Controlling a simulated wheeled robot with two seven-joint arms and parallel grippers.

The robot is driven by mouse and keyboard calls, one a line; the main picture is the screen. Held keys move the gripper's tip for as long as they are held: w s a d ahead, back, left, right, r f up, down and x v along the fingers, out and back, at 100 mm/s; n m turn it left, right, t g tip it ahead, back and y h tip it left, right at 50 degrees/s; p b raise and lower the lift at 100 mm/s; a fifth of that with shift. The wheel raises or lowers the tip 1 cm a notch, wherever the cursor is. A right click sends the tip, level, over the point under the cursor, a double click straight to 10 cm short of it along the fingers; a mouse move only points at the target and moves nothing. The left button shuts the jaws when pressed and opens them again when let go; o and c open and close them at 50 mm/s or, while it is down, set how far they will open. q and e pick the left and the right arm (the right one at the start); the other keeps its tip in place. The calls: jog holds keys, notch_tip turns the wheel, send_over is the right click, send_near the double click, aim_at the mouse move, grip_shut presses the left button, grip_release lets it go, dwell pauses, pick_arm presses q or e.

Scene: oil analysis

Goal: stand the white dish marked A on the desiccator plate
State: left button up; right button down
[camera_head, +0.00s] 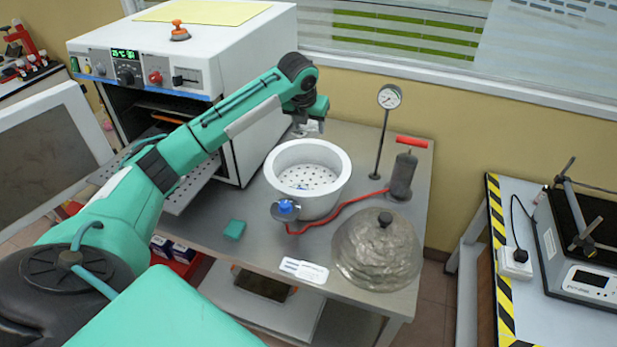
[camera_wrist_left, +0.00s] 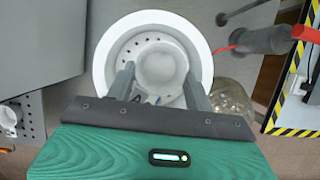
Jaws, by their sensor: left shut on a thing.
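My left gripper (camera_head: 312,122) is above the back rim of the desiccator (camera_head: 332,194). In the left wrist view the gripper (camera_wrist_left: 160,88) is shut on a round white dish (camera_wrist_left: 162,68), with a finger on each side. A dark mark that looks like an A shows at the dish's lower left edge. The dish overlaps the white perforated desiccator plate (camera_wrist_left: 122,50) in that view; the gap between them cannot be judged. In the head view the plate (camera_head: 308,178) looks bare inside the open desiccator. The dish is hardly visible there. My right gripper is not in view.
The desiccator's glass lid (camera_head: 377,255) lies at the bench's front right. A gauge (camera_head: 389,97) on a stand and a hand pump (camera_head: 402,172) with a red hose stand to the right. The oven (camera_head: 190,65) is open at left.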

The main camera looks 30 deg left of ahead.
pick_arm(q)
notch_tip(320, 180, down, 12)
jog(key=shift+f+p, duration=0.15)
jog(key=shift+p, duration=1.05)
notch_tip(320, 180, down, 5)
jog(key=shift+f+p, duration=0.1)
jog(key=shift+p, duration=0.4)
jog(key=o, duration=1)
jog(key=shift+f, duration=0.1)
jog(key=shift+c, duration=0.2)
